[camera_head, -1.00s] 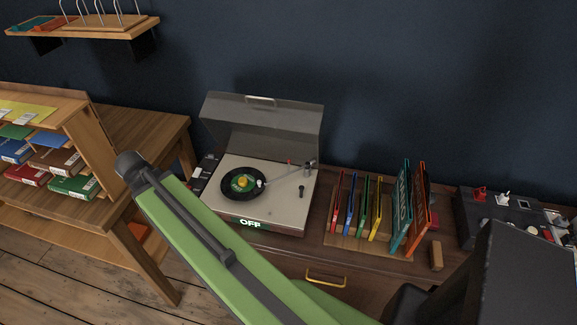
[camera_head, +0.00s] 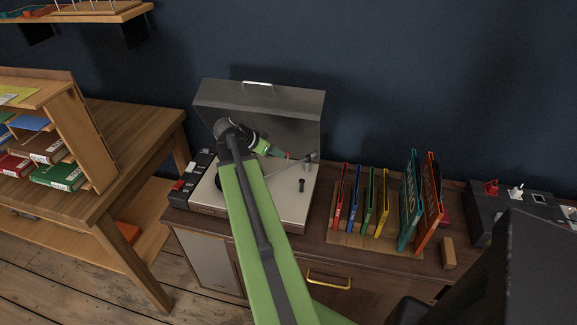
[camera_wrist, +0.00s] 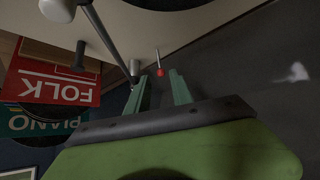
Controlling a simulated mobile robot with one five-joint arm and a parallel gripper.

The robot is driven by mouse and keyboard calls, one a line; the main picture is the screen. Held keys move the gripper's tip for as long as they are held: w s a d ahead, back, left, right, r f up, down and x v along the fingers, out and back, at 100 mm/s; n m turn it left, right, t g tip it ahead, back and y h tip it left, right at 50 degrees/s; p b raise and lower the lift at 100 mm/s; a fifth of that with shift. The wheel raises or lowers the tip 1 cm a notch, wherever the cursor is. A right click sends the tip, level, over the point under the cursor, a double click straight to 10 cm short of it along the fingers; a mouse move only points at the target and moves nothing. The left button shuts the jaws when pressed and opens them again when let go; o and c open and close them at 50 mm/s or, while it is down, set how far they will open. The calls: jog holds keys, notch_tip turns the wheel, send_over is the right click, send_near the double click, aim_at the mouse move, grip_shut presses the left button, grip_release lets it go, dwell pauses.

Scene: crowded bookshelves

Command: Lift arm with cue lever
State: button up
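The record player (camera_head: 208,196) stands on the cabinet with its grey lid (camera_head: 262,105) raised. A small red-tipped lever (camera_head: 289,156), which looks like the cue lever, is at the back right of the deck. It also shows in the wrist view (camera_wrist: 159,71), just beyond the fingertips. The tonearm (camera_wrist: 110,38) runs from its pivot to the headshell (camera_wrist: 57,9), beside my gripper. My gripper (camera_head: 274,152) is over the rear of the deck. In the wrist view its green fingers (camera_wrist: 160,82) are apart and empty, with the lever tip roughly between their lines. My arm hides most of the record.
A short dark knob (camera_head: 301,186) stands on the deck's right side. Colored record sleeves (camera_head: 382,203) stand in a rack to the right; the red FOLK sleeve (camera_wrist: 58,75) shows in the wrist view. The raised lid is close behind my gripper. A shelf unit (camera_head: 85,150) stands left.

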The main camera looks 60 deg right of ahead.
aim_at(288, 155)
jog(key=b+x, duration=0.4)
jog(key=x, duration=0.3)
jog(key=shift+d+f, duration=0.1)
jog(key=shift+f, duration=0.2)
jog(key=shift+s+d+f, duration=0.15)
jog(key=shift+d, duration=0.15)
grip_shut()
